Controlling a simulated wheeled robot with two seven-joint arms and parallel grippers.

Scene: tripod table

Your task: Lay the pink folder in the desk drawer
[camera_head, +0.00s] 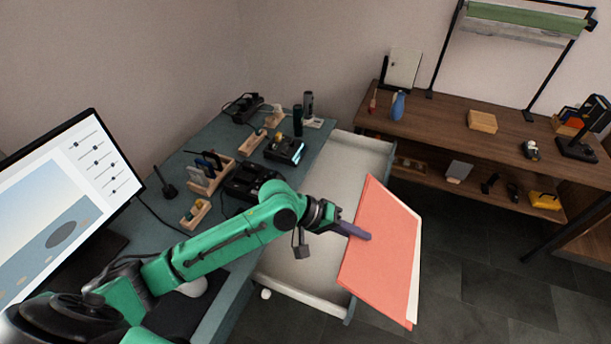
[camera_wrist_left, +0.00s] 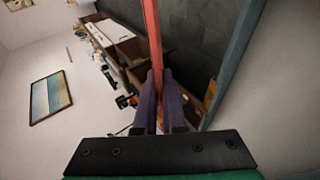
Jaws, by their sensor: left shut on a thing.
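The pink folder (camera_head: 380,255) is held tilted at the right side of the open desk drawer, partly over its right edge. A pale sheet edge shows along its right side. My left gripper (camera_head: 355,231) is shut on the folder's left part. In the left wrist view the folder (camera_wrist_left: 152,40) shows edge-on between the two purple fingers (camera_wrist_left: 160,100). The desk drawer (camera_head: 300,277) is pulled out from the teal desk, and its visible floor looks bare. The folder hides part of the drawer's right side. My right gripper is not in view.
The teal desk (camera_head: 225,280) carries a monitor (camera_head: 65,205), a wooden rack (camera_head: 208,175), black devices (camera_head: 285,150) and a dark cylinder (camera_head: 298,120). A wooden shelf bench (camera_head: 440,125) stands behind at right. The tiled floor (camera_head: 490,270) at right is clear.

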